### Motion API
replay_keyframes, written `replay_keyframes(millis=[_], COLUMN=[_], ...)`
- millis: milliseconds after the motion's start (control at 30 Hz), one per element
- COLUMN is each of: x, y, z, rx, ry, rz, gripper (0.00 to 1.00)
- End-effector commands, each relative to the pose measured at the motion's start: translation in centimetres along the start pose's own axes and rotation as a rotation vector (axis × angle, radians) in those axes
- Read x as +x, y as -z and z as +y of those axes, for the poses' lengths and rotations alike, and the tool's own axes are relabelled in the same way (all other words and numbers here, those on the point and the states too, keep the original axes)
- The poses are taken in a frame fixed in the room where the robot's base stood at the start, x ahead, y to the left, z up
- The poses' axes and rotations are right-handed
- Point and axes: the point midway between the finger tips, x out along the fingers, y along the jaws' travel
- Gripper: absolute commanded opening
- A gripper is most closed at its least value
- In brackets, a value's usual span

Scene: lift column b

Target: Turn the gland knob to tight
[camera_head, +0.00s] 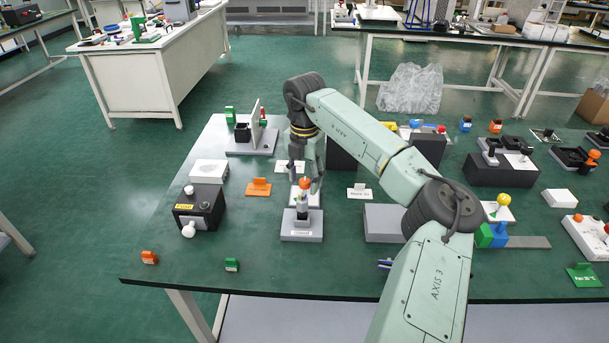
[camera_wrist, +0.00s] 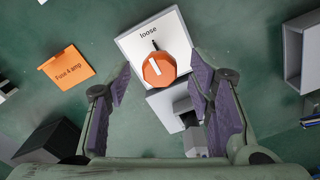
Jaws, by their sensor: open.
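The gland knob (camera_wrist: 158,68) is orange and faceted, with a white stripe on top. It stands on a white plate (camera_wrist: 133,44) that reads "loose" beside a black mark, and the stripe points roughly toward that mark. No "tight" label is visible. In the head view the orange knob (camera_head: 304,183) tops a small grey stand (camera_head: 302,229). My gripper (camera_wrist: 160,84) is open, its purple-padded fingers spread to the left and right of the knob, with visible gaps on both sides.
An orange "Fuse 4 amp" card (camera_wrist: 67,68) stands left of the plate. A black box (camera_head: 199,206) with white knobs is left of the stand. A grey block (camera_head: 384,222) is to the right.

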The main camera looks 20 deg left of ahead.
Motion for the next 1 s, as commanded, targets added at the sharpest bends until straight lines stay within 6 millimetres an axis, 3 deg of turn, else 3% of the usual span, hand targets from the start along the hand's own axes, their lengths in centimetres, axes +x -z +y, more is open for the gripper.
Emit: replay_keyframes(millis=[267, 1000], x=[0.18, 0.13], y=[0.0, 0.0], z=[0.0, 0.01], rx=[0.0, 0.0], ry=[0.0, 0.0], rz=[0.0, 0.0], gripper=[0.48, 0.0])
